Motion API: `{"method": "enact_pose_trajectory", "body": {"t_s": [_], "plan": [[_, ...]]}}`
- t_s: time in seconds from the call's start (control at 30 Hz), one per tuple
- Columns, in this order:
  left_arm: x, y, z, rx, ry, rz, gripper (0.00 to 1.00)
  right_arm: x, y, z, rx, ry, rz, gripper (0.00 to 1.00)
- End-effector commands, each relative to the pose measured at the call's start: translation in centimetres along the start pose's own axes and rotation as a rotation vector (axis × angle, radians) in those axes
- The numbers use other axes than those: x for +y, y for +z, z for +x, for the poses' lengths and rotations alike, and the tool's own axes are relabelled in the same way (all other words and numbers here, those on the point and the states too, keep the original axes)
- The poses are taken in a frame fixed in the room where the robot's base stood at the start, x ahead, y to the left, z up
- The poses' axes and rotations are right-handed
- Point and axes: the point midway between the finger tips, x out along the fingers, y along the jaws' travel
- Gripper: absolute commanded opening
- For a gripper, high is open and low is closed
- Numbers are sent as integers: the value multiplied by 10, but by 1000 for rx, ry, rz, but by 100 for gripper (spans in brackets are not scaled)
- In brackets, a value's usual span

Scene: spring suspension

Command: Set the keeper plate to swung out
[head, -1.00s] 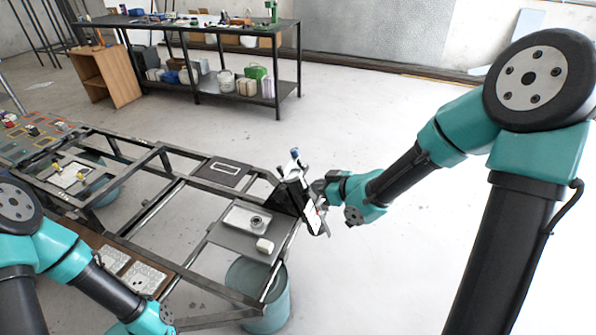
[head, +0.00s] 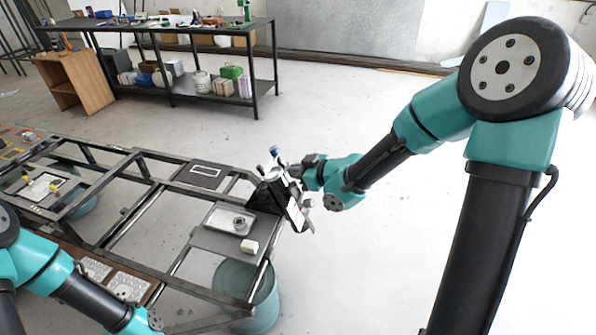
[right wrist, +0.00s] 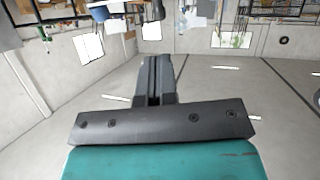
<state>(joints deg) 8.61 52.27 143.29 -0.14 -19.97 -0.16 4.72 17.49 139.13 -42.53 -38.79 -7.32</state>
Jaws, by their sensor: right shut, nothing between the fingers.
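My right gripper (head: 283,172) is at the dark bracket (head: 264,198) on the frame's right corner. In the right wrist view its fingers (right wrist: 153,75) are shut together with nothing between them. A white and dark upright assembly (head: 296,214) with a blue-topped part (head: 275,152) stands at the bracket, partly behind or against the gripper. I cannot pick out the keeper plate for certain or tell its position; it is small and overlapped there. My left arm enters at the lower left, and its gripper is outside the picture.
The steel frame (head: 120,237) fills the left and middle. A teal drum (head: 268,305) stands below. A workbench (head: 160,27) is at the back.

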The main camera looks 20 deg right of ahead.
Motion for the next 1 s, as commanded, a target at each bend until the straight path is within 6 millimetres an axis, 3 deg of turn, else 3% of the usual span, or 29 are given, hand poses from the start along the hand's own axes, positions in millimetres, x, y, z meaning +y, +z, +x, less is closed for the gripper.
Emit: {"method": "enact_pose_trajectory", "body": {"t_s": [0.6, 0.8, 1.0], "plan": [[0, 0, 0, 0, 0, 0, 43, 0, 0, 93, 0, -1, -1, 0], [0, 0, 0, 0, 0, 0, 43, 0, 0, 110, 0, 0, 0, 0], [0, 0, 0, 0, 0, 0, 43, 0, 0, 112, -1, 0, 1, 0]]}}
